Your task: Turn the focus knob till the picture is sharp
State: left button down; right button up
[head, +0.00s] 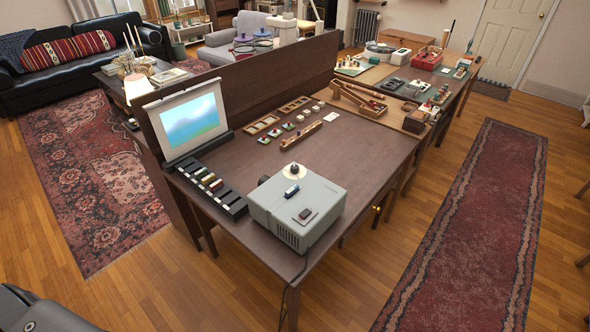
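A grey box-shaped projector (270,222) stands at the near end of the dark wooden table. Its dark round lens (263,180) is on the far side, towards a small white screen (165,124). The picture (190,122) on the screen is blurred: soft blue, white and green patches. A round cream disc with a dark centre (293,170) sits on the projector's top; I cannot tell whether it is the focus knob. A small blue-and-white item and a dark item on a light plate (304,217) are also on top. Neither gripper is in view.
A black rack with several pale blocks (239,207) lies left of the projector. Wooden trays (262,125) and small coloured pieces lie farther back on the table (345,155). A dark panel (250,90) runs behind. Open floor and a red runner (470,220) lie to the right.

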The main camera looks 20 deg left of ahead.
aim_at(294, 168)
jog(key=u, duration=0.05)
jog(key=k, duration=0.5)
jog(key=u, duration=1.25)
jog(key=i, duration=0.9)
jog(key=z, duration=1.75)
